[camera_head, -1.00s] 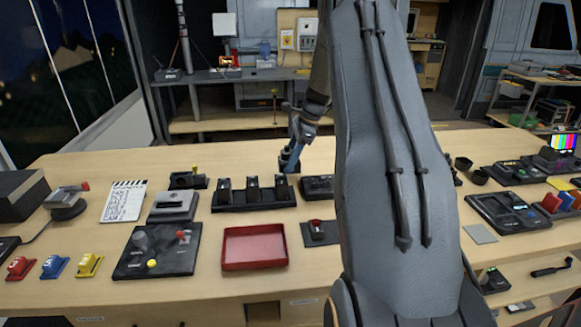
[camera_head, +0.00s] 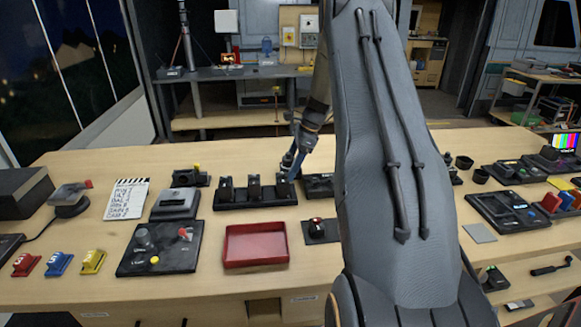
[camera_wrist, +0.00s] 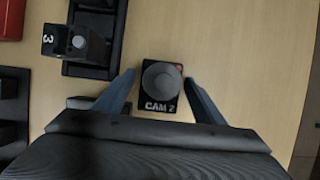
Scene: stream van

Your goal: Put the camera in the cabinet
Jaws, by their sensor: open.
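In the wrist view, a small black unit marked CAM 2 (camera_wrist: 161,87), with a round grey top and a red spot, sits upright on the wooden table. My gripper (camera_wrist: 158,88) is open, with one finger on each side of this unit and a gap to it. In the head view, my gripper (camera_head: 290,170) is low at the back right end of a black rack (camera_head: 256,202); I cannot make out the CAM 2 unit there. I cannot tell for sure which thing is the cabinet; an open compartment (camera_head: 263,310) shows in the desk front.
The black rack holds several upright black pieces. A red tray (camera_head: 256,262), a black control panel (camera_head: 158,262) and a black unit with a red knob (camera_head: 320,231) stand in front. In the wrist view, a black piece marked 3 (camera_wrist: 66,42) is close by. Bare wood lies right of CAM 2.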

